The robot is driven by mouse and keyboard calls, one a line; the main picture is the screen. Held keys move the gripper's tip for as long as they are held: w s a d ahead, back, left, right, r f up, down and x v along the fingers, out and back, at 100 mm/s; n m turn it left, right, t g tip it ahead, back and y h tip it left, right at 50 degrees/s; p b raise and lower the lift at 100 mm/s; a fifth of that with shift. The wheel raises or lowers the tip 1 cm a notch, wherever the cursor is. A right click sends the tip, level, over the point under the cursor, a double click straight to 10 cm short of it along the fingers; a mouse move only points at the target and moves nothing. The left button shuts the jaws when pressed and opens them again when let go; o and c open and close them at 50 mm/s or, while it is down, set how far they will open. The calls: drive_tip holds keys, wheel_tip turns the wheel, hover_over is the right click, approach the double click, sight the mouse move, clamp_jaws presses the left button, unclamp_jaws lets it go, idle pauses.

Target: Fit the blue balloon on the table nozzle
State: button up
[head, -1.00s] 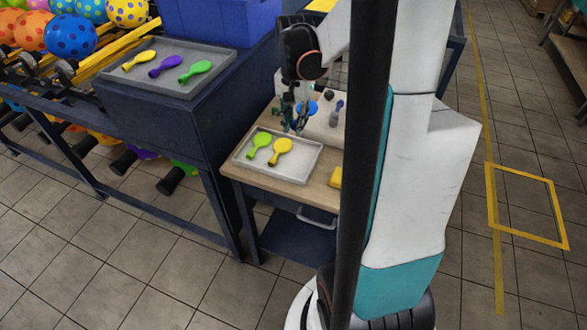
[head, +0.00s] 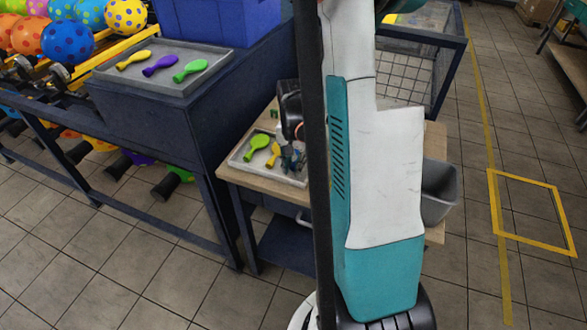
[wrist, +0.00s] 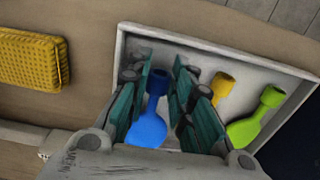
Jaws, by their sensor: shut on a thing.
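The blue balloon (wrist: 149,128) lies between the fingers of my gripper (wrist: 166,78) in the wrist view, its darker neck pointing to the top of the picture. My gripper is shut on it, above the grey tray (wrist: 225,47). In the head view my gripper (head: 290,160) is over the right part of that tray (head: 240,160), largely covered by my arm. I cannot make out the blue balloon clearly there. The table nozzle does not show clearly in either current view; my arm covers the middle of the table.
A green balloon (wrist: 258,118) and a yellow balloon (wrist: 220,88) lie in the tray, right of my gripper. A yellow sponge-like block (wrist: 33,60) is on the wooden table. An upper tray (head: 195,84) holds several balloons. A grey bin (head: 440,190) stands right of my arm.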

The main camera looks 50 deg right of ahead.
drive_tip(key=shift+f, duration=0.45)
drive_tip(key=shift+c, duration=0.2)
drive_tip(key=shift+f, duration=0.2)
drive_tip(key=o, duration=0.7)
drive_tip(key=shift+r, duration=0.1)
drive_tip(key=r+p, duration=0.1)
drive_tip(key=r, duration=0.3)
drive_tip(key=r+p, duration=0.2)
drive_tip(key=r, duration=0.3)
drive_tip(key=r+p, duration=0.2)
drive_tip(key=r, duration=0.2)
drive_tip(key=shift+s+d+r, duration=0.1)
drive_tip(key=shift+d+r, duration=0.2)
drive_tip(key=shift+d, duration=0.05)
